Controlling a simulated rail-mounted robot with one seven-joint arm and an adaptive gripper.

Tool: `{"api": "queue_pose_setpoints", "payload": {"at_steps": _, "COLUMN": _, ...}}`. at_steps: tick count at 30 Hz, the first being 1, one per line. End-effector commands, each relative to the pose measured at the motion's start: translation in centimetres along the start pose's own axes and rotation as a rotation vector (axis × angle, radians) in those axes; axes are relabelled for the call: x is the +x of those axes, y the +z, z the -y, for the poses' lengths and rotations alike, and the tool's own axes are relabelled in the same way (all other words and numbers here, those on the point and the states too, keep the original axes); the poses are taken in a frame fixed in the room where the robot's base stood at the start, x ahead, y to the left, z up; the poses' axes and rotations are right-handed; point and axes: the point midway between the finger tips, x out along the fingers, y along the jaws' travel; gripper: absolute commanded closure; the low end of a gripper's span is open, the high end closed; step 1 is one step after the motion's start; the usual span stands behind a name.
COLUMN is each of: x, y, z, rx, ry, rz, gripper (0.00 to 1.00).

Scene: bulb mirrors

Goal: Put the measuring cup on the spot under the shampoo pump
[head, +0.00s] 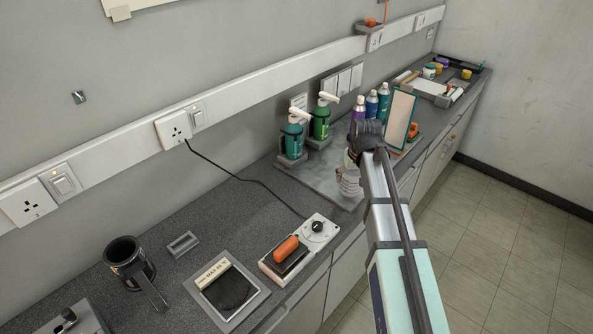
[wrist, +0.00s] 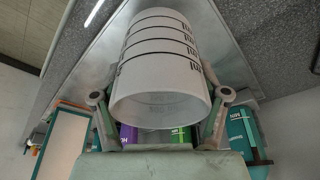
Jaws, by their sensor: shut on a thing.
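The measuring cup (wrist: 160,60) is white with dark graduation lines and lettering. In the wrist view my gripper (wrist: 160,108) is shut on it, a finger on each side. In the head view the cup (head: 348,182) shows at the end of my arm, over the front part of a grey tray (head: 318,177); I cannot tell whether it touches. Two pump bottles, one teal (head: 292,140) and one green (head: 320,122), stand at the tray's back left, each with a white pump head. The spot under the pump is not clearly visible.
Several bottles (head: 372,103) and a framed upright panel (head: 400,118) stand right of the pumps, close to my arm. A black mug (head: 128,262), a dial device (head: 317,228) with an orange-handled piece and a cable lie nearer. Bare counter (head: 225,215) lies left of the tray.

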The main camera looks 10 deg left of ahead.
Motion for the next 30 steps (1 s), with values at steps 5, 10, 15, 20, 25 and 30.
{"api": "queue_pose_setpoints", "payload": {"at_steps": 5, "x": 0.5, "y": -2.5, "z": 2.0, "rx": -0.015, "ry": -0.005, "rz": 0.001, "gripper": 0.58}}
{"api": "queue_pose_setpoints", "payload": {"at_steps": 10, "x": 1.2, "y": -5.6, "z": 4.8, "rx": -0.014, "ry": -0.005, "rz": 0.001, "gripper": 0.58}}
{"api": "queue_pose_setpoints", "payload": {"at_steps": 15, "x": 2.0, "y": -8.2, "z": 7.2, "rx": -0.012, "ry": -0.004, "rz": 0.001, "gripper": 0.58}}
{"api": "queue_pose_setpoints", "payload": {"at_steps": 20, "x": 2.5, "y": -9.4, "z": 8.5, "rx": -0.011, "ry": -0.003, "rz": 0.000, "gripper": 0.58}}
{"api": "queue_pose_setpoints", "payload": {"at_steps": 25, "x": 2.7, "y": -9.9, "z": 9.1, "rx": -0.010, "ry": -0.003, "rz": 0.000, "gripper": 0.58}}
{"api": "queue_pose_setpoints", "payload": {"at_steps": 30, "x": 3.0, "y": -11.4, "z": 10.3, "rx": -0.012, "ry": -0.004, "rz": 0.000, "gripper": 0.58}}
